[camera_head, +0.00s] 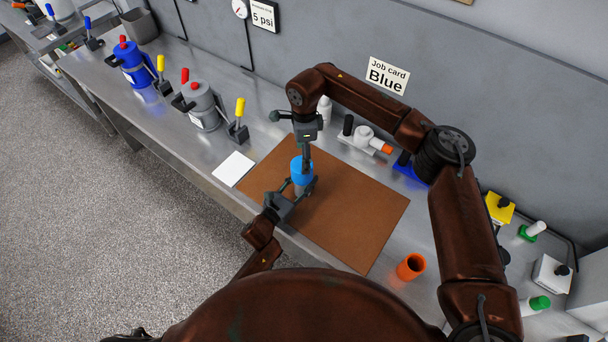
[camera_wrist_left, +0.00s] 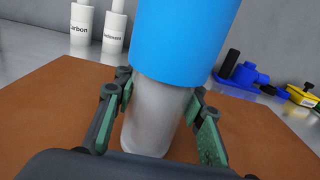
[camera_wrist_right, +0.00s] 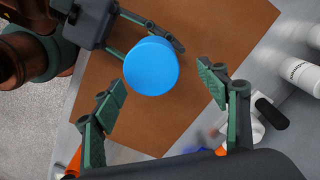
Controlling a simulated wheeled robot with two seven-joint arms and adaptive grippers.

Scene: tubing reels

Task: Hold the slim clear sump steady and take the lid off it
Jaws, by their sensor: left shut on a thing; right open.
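The slim clear sump (camera_wrist_left: 155,115) stands upright on the brown mat (camera_head: 365,220), its blue lid (camera_head: 301,168) on top. The lid also shows in the left wrist view (camera_wrist_left: 185,40) and from above in the right wrist view (camera_wrist_right: 151,66). My left gripper (camera_head: 300,190) is shut on the sump's body below the lid, one green-padded finger on each side. My right gripper (camera_wrist_right: 165,95) is open above the lid, its fingers spread apart and not touching it. In the head view my right gripper (camera_head: 306,158) hides part of the lid.
White bottles labelled Carbon (camera_wrist_left: 80,25) and Sediment (camera_wrist_left: 114,30) stand behind the mat. An orange cup (camera_head: 410,267) stands at the mat's right. A white card (camera_head: 233,169) lies at its left. Blue (camera_head: 133,66) and grey (camera_head: 201,106) canisters stand farther left. The mat is otherwise clear.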

